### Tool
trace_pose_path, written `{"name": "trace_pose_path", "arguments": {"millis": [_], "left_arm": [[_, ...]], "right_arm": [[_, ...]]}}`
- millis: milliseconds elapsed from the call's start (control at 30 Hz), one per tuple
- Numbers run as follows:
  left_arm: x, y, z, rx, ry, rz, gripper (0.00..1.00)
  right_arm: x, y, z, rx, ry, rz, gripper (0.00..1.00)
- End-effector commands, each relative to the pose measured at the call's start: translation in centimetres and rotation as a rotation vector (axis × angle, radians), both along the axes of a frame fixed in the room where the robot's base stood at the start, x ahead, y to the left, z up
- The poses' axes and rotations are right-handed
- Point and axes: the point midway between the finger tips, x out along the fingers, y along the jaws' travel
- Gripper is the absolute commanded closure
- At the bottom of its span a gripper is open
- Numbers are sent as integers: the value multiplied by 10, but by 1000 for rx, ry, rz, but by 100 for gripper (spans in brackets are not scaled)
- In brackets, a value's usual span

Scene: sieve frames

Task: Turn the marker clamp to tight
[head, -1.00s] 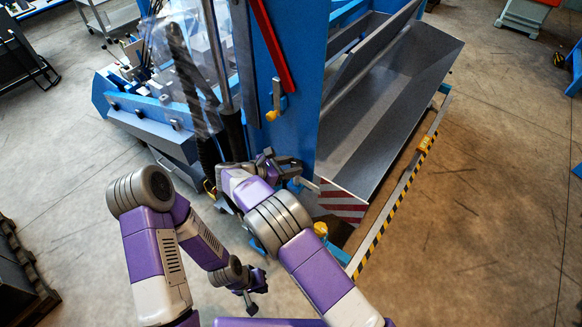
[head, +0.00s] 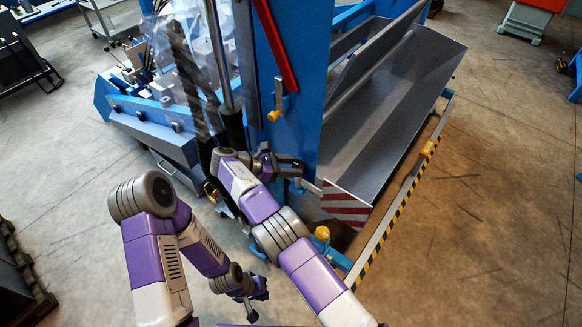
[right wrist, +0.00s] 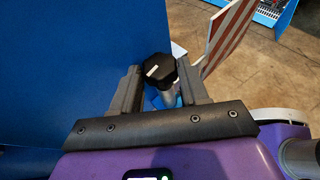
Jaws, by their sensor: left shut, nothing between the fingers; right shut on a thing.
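The marker clamp (right wrist: 158,70) is a black faceted knob with a short white line on a grey stem, in the middle of the right wrist view. The white line lies at a slant. My right gripper (right wrist: 160,84) is shut on the knob, one dark finger on each side. In the head view my right gripper (head: 300,170) is at the blue machine's lower corner and largely covers the clamp. The red-and-white striped marker plate (head: 345,205) is just right of it. My left gripper (head: 254,306) is shut and empty, low in the head view.
The blue machine panel (head: 295,95) stands beside the right gripper. A grey metal trough (head: 385,120) extends to the right. A yellow knob (head: 321,233) and a yellow-black striped rail (head: 388,225) lie below the trough. The floor at right is open.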

Motion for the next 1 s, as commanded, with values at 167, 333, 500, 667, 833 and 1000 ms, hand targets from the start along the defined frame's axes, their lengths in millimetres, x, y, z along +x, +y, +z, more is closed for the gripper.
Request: {"name": "trace_pose_path", "arguments": {"millis": [167, 333, 500, 667, 833, 1000], "left_arm": [[0, 0, -1, 0, 0, 0, 100], [0, 0, -1, 0, 0, 0, 100], [0, 0, -1, 0, 0, 0, 100], [0, 0, -1, 0, 0, 0, 100], [0, 0, -1, 0, 0, 0, 100], [0, 0, -1, 0, 0, 0, 100]], "right_arm": [[0, 0, 0, -2, 0, -7, 86], [0, 0, 0, -3, 0, -7, 86], [0, 0, 0, -3, -1, -8, 86], [0, 0, 0, -3, -1, -7, 33], [1, 0, 1, -1, -3, -4, 30], [1, 0, 1, -1, -5, -3, 30]]}}
